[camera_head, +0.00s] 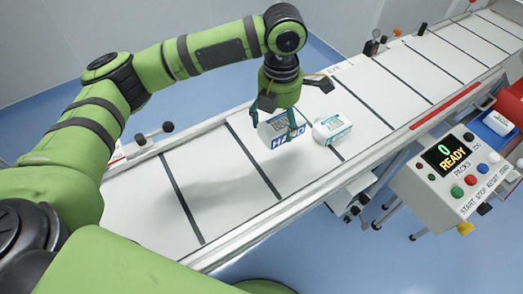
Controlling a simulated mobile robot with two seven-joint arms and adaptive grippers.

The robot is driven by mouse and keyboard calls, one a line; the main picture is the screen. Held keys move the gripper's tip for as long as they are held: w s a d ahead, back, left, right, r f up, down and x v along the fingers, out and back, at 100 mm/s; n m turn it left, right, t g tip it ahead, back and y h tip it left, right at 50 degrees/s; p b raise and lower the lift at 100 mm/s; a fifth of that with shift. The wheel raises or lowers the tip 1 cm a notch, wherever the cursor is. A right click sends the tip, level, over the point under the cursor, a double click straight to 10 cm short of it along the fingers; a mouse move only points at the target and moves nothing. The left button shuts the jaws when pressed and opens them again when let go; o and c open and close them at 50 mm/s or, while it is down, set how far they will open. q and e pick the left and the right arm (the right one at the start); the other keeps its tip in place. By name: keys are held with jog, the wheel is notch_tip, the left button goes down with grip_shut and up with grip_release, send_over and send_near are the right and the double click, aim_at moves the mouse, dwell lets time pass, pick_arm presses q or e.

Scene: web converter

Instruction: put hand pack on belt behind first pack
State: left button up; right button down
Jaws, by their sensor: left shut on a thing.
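My left gripper (279,112) points down over the belt and is shut on the hand pack (281,133), a small white and blue box with "HAND" lettering partly hidden by a finger. I cannot tell whether the pack touches the belt or hangs just above it. The first pack (332,128), a white box with green marks, lies on the belt (222,173) just to the right of the held pack, with a small gap between them. The belt is pale with dark cross lines. My right gripper is not in view.
A control box (455,172) with a "0 READY" display and coloured buttons stands at the right. A red strip (446,105) runs along the belt's near edge. Red and blue bins (492,127) are at the far right. The belt's left part is clear.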

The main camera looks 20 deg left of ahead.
pick_arm(q)
jog(key=s+f, duration=0.1)
jog(key=s, duration=0.1)
jog(key=s+a+f+p, duration=0.1)
jog(key=s, duration=0.1)
jog(key=s+a+f, duration=0.1)
jog(key=s, duration=0.1)
jog(key=shift+a+f, duration=0.2)
jog(key=shift+f, duration=0.1)
jog(key=shift+s+f, duration=0.15)
jog(key=shift+s+f+p, duration=0.1)
jog(key=shift+f+p, duration=0.15)
jog(key=shift+p, duration=0.05)
notch_tip(320, 180, down, 3)
jog(key=shift+f+p, duration=0.15)
jog(key=shift+p, duration=0.3)
jog(key=shift+f, duration=0.2)
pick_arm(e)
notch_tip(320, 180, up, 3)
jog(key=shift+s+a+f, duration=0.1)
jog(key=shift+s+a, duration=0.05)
pick_arm(q)
jog(key=o, duration=1.2)
jog(key=shift+f, duration=0.15)
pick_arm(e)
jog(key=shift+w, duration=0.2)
